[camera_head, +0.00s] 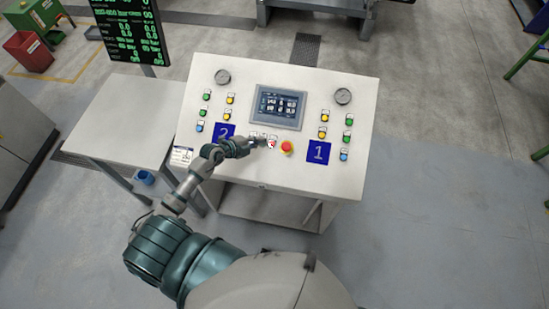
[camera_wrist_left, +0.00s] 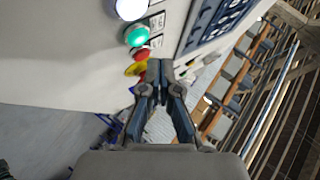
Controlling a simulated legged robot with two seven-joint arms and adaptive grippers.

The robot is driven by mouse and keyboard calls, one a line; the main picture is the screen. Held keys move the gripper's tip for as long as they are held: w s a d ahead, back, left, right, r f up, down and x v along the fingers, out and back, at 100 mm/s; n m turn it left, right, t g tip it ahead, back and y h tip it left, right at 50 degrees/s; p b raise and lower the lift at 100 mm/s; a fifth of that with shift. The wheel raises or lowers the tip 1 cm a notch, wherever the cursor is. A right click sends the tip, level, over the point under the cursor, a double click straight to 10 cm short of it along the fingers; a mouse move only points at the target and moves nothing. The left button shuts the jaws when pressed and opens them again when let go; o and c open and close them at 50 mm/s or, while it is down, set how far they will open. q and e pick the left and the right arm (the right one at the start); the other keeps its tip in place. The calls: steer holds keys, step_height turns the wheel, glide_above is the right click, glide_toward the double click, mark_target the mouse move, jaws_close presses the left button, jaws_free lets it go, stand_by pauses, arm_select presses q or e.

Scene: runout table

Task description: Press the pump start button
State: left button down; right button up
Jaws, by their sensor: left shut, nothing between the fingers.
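The white control console (camera_head: 222,158) stands in front of me with its sloped panel of buttons. My left gripper (camera_head: 264,143) is over the lower middle of the panel, shut and empty, covering part of the small button row. In the wrist view the left gripper (camera_wrist_left: 160,66) points at the panel, its fingertips together. Beside them is a lit green button (camera_wrist_left: 137,35), then a red button (camera_wrist_left: 142,54) close to the tips. Label text is too small to read, so I cannot tell which is pump start. Contact with a button cannot be told.
A red emergency stop on a yellow base (camera_head: 287,147) sits just right of the gripper. A screen (camera_head: 278,107), two gauges, coloured side buttons and blue signs 2 and 1 (camera_head: 319,152) fill the panel. A white side table (camera_head: 125,120) stands left.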

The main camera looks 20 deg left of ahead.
arm_select(q)
steer(key=r+p, duration=0.1)
steer(key=s+r+p, duration=0.1)
steer(key=r, duration=0.1)
steer(key=s+r+p, duration=0.1)
steer(key=shift+s+d+r, duration=0.1)
steer(key=shift+d+r, duration=0.15)
steer(key=shift+r, duration=0.1)
stand_by(2.4)
